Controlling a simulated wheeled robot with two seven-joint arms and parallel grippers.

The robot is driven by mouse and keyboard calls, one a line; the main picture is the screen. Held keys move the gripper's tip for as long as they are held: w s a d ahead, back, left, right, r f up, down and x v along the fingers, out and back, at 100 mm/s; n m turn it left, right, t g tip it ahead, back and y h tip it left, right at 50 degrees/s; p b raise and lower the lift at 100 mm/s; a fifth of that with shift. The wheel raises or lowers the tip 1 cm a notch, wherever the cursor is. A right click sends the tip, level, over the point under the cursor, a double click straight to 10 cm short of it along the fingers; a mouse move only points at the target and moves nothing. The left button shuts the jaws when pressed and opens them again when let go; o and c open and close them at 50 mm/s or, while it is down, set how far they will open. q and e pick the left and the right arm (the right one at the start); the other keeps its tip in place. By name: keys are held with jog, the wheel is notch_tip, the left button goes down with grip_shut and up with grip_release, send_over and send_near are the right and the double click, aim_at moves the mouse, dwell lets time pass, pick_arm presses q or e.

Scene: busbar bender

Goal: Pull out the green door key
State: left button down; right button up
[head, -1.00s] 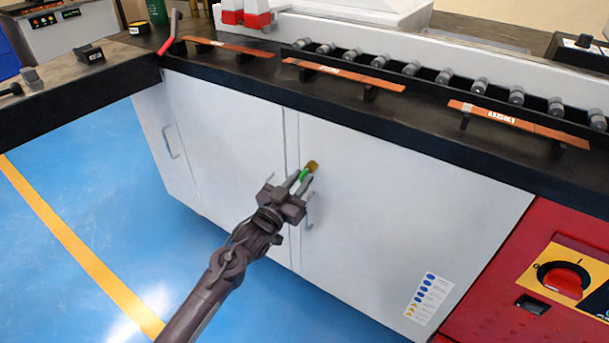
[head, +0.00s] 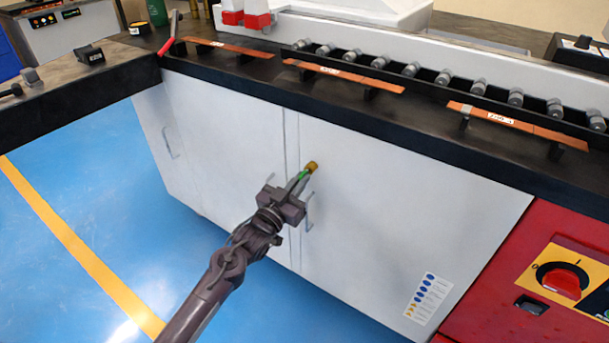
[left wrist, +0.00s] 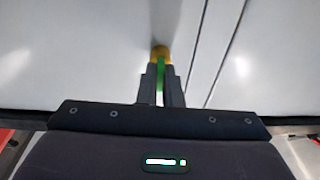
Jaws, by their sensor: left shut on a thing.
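The green key (head: 300,177) is at the brass lock (head: 312,167) on the right white cabinet door (head: 390,215), near the seam between the doors. My left gripper (head: 298,183) is shut on the key in front of the lock. In the left wrist view the green key (left wrist: 160,80) shows between the two dark fingers (left wrist: 161,88), and the yellow lock (left wrist: 160,52) is just beyond the fingertips. I cannot tell how much of the key sits inside the lock. My right gripper is not in view.
A door handle (head: 310,212) is just right of my left gripper, and another handle (head: 169,142) is on the left door. The black worktop (head: 440,140) with copper bars overhangs above. The blue floor (head: 100,200) in front is clear.

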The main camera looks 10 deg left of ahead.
pick_arm(q)
jog(key=shift+s, duration=0.1)
jog(key=shift+r+p+v, duration=0.2)
jog(key=shift+p+v, duration=0.85)
jog(key=shift+v, duration=0.25)
jog(key=shift+s+a, duration=0.15)
jog(key=p+v, duration=0.2)
jog(key=v, duration=0.1)
jog(key=p+v, duration=0.1)
jog(key=v, duration=0.1)
jog(key=shift+r, duration=0.45)
